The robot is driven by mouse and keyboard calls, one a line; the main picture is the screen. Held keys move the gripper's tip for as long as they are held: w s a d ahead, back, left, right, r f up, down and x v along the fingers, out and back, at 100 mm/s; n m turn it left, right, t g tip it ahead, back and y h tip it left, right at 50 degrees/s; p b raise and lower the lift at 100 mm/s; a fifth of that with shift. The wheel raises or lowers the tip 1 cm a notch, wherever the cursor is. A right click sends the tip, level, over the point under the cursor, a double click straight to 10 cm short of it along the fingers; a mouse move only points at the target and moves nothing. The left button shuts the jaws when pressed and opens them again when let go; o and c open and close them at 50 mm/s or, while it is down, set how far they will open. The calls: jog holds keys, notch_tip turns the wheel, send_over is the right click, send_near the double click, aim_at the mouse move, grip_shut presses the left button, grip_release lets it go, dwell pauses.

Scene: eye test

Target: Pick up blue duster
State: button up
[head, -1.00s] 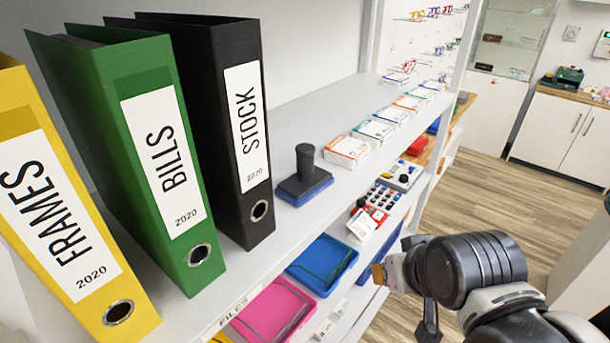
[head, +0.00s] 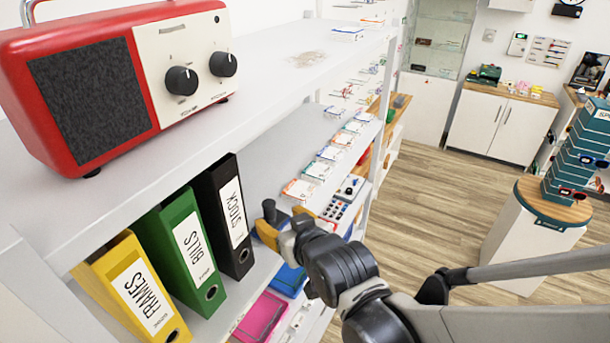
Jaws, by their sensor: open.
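I see nothing I can surely name as a blue duster. A dark knob-handled block with a blue base (head: 269,209) stands on the middle shelf, right of the black STOCK binder (head: 232,212). It is mostly hidden by my gripper. My gripper (head: 277,228), with a yellow-orange fingertip, is open in front of this block, by the shelf's front edge. Whether it touches the block I cannot tell.
Green (head: 182,250) and yellow (head: 135,290) binders stand close left. Small boxes (head: 318,170) line the shelf behind.

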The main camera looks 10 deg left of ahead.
aim_at(272, 211)
jog(key=x, duration=0.6)
jog(key=shift+b, duration=0.35)
jog(key=w+f, duration=0.1)
jog(key=w+a+f, duration=0.1)
jog(key=w, duration=0.1)
jog(key=shift+w+a+f, duration=0.1)
jog(key=shift+w+f, duration=0.1)
jog(key=shift+w+a+f, duration=0.2)
jog(key=shift+w+a, duration=0.05)
jog(key=shift+w, duration=0.1)
jog(key=shift+s, duration=0.1)
grip_shut()
